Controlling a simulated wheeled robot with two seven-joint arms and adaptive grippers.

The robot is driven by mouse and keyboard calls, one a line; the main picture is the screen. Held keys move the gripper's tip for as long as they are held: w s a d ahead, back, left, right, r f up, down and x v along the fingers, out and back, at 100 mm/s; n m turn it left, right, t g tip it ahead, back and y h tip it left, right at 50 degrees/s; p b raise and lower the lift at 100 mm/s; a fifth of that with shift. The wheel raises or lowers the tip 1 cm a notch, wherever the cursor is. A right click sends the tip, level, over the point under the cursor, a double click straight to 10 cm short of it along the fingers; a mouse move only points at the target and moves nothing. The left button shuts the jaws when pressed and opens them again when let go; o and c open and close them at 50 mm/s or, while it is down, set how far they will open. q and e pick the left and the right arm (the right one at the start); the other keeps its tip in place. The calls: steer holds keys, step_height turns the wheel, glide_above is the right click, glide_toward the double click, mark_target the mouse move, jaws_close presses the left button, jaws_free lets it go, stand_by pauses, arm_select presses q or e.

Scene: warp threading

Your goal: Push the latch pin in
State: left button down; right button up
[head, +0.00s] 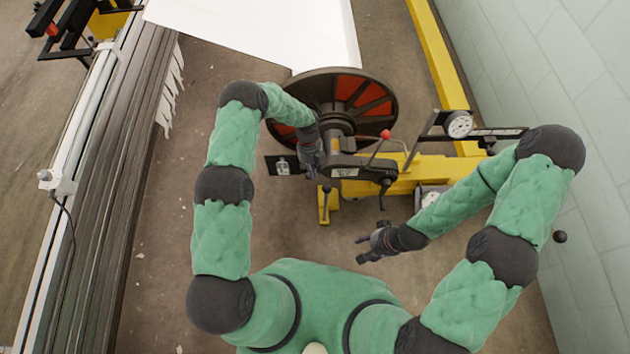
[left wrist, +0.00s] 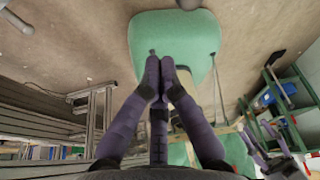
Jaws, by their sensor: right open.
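The latch pin cannot be told apart for certain in either view. A dark latch housing (head: 357,168) sits on a yellow arm beside the hub of a large black and red reel (head: 372,100). My left gripper (head: 311,168) is at the housing's left end, close in front of the hub. Whether it touches anything there is unclear. In the left wrist view, the left gripper's fingertips (left wrist: 160,68) are together, with nothing visible between them. My right gripper (head: 366,247) is open and empty, apart from the machine, over the floor.
A red-knobbed lever (head: 386,134) and a black-knobbed lever (head: 385,184) stand out from the housing. A dial gauge (head: 459,125) is at right, near the block wall (head: 590,110). A dark flat plate (head: 284,165) is left of my left gripper.

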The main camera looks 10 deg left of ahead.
stand_by(0.3)
arm_select(q)
steer(key=b+x, duration=0.4)
steer(key=x, duration=0.7)
steer(key=w, duration=0.1)
steer(key=w+a+r+b, duration=0.1)
steer(key=w+a, duration=0.1)
steer(key=shift+w+r, duration=0.35)
steer(key=shift+w, duration=0.05)
arm_select(e)
step_height(320, 180, down, 6)
steer(key=shift+r, duration=0.25)
